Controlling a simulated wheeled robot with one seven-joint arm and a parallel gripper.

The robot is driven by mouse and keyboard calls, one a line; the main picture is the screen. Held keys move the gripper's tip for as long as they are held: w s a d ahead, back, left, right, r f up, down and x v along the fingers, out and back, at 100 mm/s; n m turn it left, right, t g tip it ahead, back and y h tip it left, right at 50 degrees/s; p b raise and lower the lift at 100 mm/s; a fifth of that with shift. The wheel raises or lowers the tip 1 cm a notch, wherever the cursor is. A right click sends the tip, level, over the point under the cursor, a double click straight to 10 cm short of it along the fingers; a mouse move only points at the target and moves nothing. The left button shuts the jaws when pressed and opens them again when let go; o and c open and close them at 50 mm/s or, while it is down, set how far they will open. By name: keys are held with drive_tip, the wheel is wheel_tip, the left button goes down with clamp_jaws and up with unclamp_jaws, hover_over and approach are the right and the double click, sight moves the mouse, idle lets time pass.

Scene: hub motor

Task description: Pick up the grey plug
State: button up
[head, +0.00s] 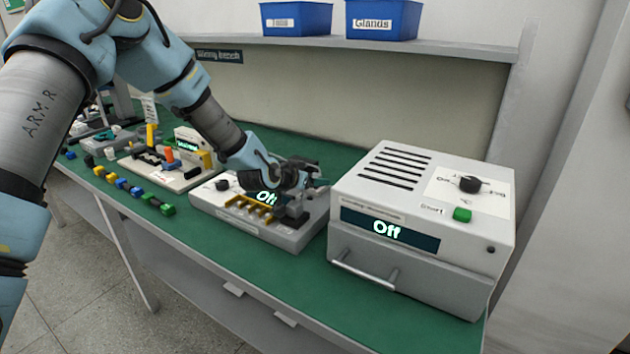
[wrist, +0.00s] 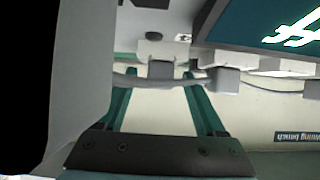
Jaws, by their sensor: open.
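My gripper (head: 296,198) is over the right part of the low grey unit (head: 292,240) with the lit "Off" display in the head view. In the wrist view my gripper (wrist: 158,88) has its two teal fingers apart. A small grey block (wrist: 160,70), which looks like the grey plug, shows between the fingertips, with a grey cable running beside it. I cannot tell whether the fingers touch it. A second grey block (wrist: 226,80) sits to the right, outside the fingers. In the head view I cannot make out the plug under my gripper.
A large white oven-like box (head: 420,220) with a front handle stands close to the right of my gripper. To the left are a board with coloured parts (head: 172,165) and a row of small coloured blocks (head: 122,185). Blue bins (head: 383,18) stand on the shelf behind.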

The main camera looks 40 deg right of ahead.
clamp_jaws()
idle(0.5)
